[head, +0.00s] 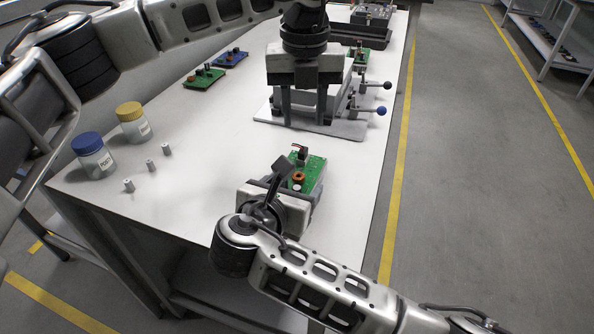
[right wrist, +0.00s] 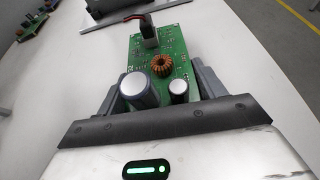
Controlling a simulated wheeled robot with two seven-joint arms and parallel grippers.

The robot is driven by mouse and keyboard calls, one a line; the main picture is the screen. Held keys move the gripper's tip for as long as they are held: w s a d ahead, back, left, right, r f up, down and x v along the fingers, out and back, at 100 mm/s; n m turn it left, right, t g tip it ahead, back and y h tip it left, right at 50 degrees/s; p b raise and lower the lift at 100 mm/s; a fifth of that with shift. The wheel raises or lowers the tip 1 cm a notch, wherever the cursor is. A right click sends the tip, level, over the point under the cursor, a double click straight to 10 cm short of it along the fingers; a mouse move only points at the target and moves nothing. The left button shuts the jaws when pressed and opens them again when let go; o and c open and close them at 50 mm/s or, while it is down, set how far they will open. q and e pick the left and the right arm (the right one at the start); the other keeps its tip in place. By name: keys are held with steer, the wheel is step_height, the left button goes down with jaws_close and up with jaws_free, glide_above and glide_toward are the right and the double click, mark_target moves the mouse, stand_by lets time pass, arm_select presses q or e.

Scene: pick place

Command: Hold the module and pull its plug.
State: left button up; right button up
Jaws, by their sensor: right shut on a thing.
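The module is a green circuit board (head: 313,170) near the front of the white table. In the right wrist view the board (right wrist: 175,48) carries a copper coil and two capacitors. My right gripper (head: 291,190) is shut on the board's near part, with a finger on each side. My left gripper (head: 304,110) points down farther back, with its fingers apart and empty, in front of a grey fixture.
The grey fixture (head: 348,128) has levers with blue and dark knobs. Blue-lidded (head: 93,158) and yellow-lidded (head: 134,124) jars and several small grey cylinders (head: 152,165) stand at the left. Other boards (head: 204,78) lie farther back.

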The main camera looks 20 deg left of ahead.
mark_target(303, 150)
arm_select(q)
step_height(303, 150, up, 4)
steer(key=m, duration=0.5)
step_height(303, 150, down, 11)
steer(key=shift+f, duration=0.15)
jaws_close()
steer(key=shift+r, duration=0.3)
stand_by(0.8)
steer(key=shift+r, duration=0.9)
